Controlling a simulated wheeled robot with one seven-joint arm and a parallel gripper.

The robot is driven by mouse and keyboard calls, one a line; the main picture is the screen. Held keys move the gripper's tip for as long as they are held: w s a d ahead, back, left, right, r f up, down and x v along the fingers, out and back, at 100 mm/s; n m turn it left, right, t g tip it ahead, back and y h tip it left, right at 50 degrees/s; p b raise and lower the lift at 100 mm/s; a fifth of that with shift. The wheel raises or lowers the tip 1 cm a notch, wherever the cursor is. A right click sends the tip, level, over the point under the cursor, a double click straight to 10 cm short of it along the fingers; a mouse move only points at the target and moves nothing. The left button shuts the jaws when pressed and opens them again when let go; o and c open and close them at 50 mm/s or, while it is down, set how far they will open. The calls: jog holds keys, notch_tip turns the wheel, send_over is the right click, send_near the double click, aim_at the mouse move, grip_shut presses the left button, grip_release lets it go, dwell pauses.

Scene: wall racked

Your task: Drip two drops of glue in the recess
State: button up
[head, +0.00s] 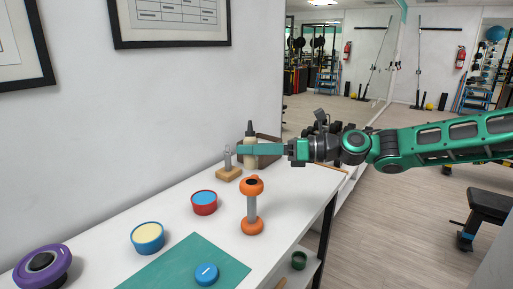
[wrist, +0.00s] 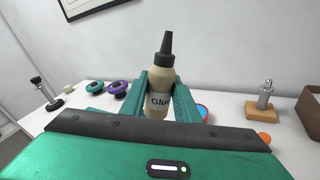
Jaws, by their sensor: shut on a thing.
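My gripper (head: 248,150) is shut on a cream glue bottle (head: 250,129) with a dark nozzle. The bottle is upright, nozzle up, above the far part of the white table. In the wrist view the bottle (wrist: 159,86) stands between both green fingers, its "Glue" label partly covered. A blue disc (head: 206,274) with a white mark lies on a green mat (head: 172,265) at the table's near side. Which thing holds the recess I cannot tell for sure. An orange-ended grey spool (head: 252,207) stands right of the mat, with a dark spot on top.
A wooden block (head: 229,174) with a metal peg stands just left of my gripper, a brown box (head: 267,149) behind it. A red tub (head: 204,203), a blue tub with yellow contents (head: 148,237) and a purple ring (head: 42,268) line the wall side. A shelf lies below the tabletop.

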aim_at(252, 165)
jog(key=f+m, duration=0.1)
jog(key=s+f+m, duration=0.2)
jog(key=shift+f+g+h, duration=0.3)
jog(key=shift+f, duration=0.1)
jog(key=shift+s+f+m+g+h, duration=0.15)
jog(key=shift+s+f+m, duration=0.2)
jog(key=shift+f+m, duration=0.25)
jog(key=shift+s+f+m+g+h, duration=0.15)
jog(key=shift+s+f+m, duration=0.15)
jog(key=shift+f+m, duration=0.3)
jog(key=shift+s+d+r+m, duration=0.1)
jog(key=shift+s+d+m, duration=0.1)
jog(key=shift+m, duration=0.3)
jog(key=shift+w, duration=0.1)
jog(key=shift+w+f+n, duration=0.3)
jog(key=shift+f+n, duration=0.15)
jog(key=shift+n, duration=0.25)
